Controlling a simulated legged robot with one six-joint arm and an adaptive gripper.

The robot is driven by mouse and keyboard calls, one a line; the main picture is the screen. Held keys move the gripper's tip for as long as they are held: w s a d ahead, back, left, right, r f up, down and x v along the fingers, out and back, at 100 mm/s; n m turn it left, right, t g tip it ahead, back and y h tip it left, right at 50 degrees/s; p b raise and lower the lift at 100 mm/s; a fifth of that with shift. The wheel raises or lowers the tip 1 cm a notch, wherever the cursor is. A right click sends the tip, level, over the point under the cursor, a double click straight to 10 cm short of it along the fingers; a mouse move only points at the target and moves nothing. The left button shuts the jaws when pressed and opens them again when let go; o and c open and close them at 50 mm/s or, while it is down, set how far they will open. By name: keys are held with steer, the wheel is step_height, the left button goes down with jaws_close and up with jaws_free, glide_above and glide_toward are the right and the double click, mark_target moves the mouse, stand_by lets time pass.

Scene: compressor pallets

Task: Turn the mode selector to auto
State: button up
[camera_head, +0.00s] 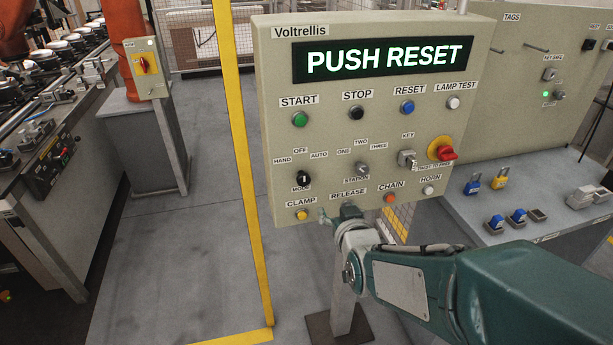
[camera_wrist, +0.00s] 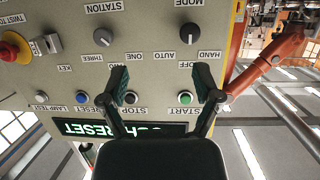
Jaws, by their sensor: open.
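The mode selector (camera_head: 303,178) is a black knob at the lower left of the Voltrellis panel (camera_head: 275,140), under the labels HAND, OFF and AUTO. A pale mark shows on it and seems to point about straight up, towards OFF. In the wrist view, which is upside down, the selector (camera_wrist: 188,33) is at the top right. My gripper (camera_wrist: 161,84) is open and empty, its two fingers spread in front of the panel. The selector lies beyond the fingertips, apart from them. In the head view my gripper (camera_head: 336,214) is low at the panel's bottom edge, partly hidden by my wrist.
The display (camera_head: 384,59) reads PUSH RESET. Near the selector are the clamp button (camera_head: 302,215), the station selector (camera_head: 362,169) and the start button (camera_head: 300,119). A red emergency stop (camera_head: 446,153) sticks out at right. A yellow post (camera_head: 239,150) stands left of the panel.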

mark_target(304, 181)
steer(key=w+a+t, duration=0.1)
steer(key=w+a, duration=0.1)
steer(key=w, duration=0.2)
steer(key=w+a+f+t+y, duration=0.1)
steer(key=w+a, duration=0.2)
steer(key=w+a+t+y, duration=0.1)
steer(key=w+a, duration=0.1)
steer(key=w, duration=0.2)
steer(key=shift+w+a+f+n, duration=0.25)
steer(key=shift+w+a+n, duration=0.05)
steer(key=shift+a+n, duration=0.1)
steer(key=shift+w+d, duration=0.15)
steer(key=shift+w, duration=0.2)
jaws_close()
